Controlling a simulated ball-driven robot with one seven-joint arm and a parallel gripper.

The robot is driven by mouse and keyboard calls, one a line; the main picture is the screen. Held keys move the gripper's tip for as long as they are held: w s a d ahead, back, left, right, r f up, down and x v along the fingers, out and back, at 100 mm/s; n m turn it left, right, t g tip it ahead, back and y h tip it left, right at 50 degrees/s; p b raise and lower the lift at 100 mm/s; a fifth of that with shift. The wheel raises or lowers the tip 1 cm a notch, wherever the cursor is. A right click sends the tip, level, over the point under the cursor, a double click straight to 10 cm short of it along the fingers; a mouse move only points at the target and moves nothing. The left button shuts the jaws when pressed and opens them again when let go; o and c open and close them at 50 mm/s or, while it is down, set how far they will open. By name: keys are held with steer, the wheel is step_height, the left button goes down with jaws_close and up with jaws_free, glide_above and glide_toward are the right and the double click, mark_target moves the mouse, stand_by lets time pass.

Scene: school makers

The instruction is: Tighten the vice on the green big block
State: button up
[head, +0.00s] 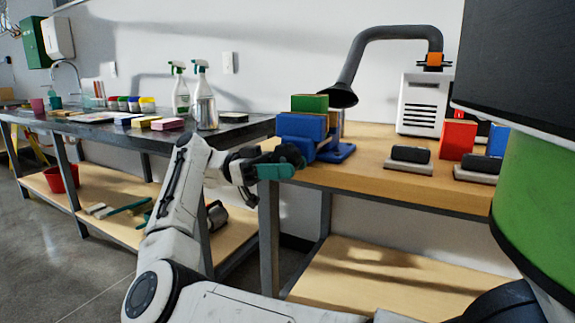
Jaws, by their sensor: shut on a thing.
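The blue vice (300,127) stands at the left front corner of the wooden workbench. The green big block (310,103) shows at its top, above the blue jaw. An orange-brown piece also shows by the block. My gripper (290,158) is at the front of the vice, below its front jaw, and is shut on the vice handle. The handle itself is mostly hidden by the dark fingers. A teal bar-like part (275,172) shows at the gripper. From this view I cannot tell whether the jaws touch the block.
A black fume arm nozzle (338,96) hangs just right of the vice. Two dark-topped blocks (410,156), a red box (458,139) and a white unit (424,103) stand farther right. A dark table (230,133) with bottles and sponges is at left.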

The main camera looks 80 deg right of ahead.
steer(key=shift+w+a+r+t+p, duration=0.25)
steer(key=shift+r+t+p, duration=0.15)
steer(key=shift+t, duration=0.4)
steer(key=shift+f+t+p, duration=0.1)
steer(key=shift+t+p, duration=0.2)
steer(key=shift+p, duration=0.05)
steer(key=shift+d+f+t+h+p, duration=0.1)
steer(key=shift+f+t+h+p, duration=0.2)
steer(key=shift+t+p, duration=0.25)
steer(key=o, duration=0.5)
steer(key=shift+r, duration=0.1)
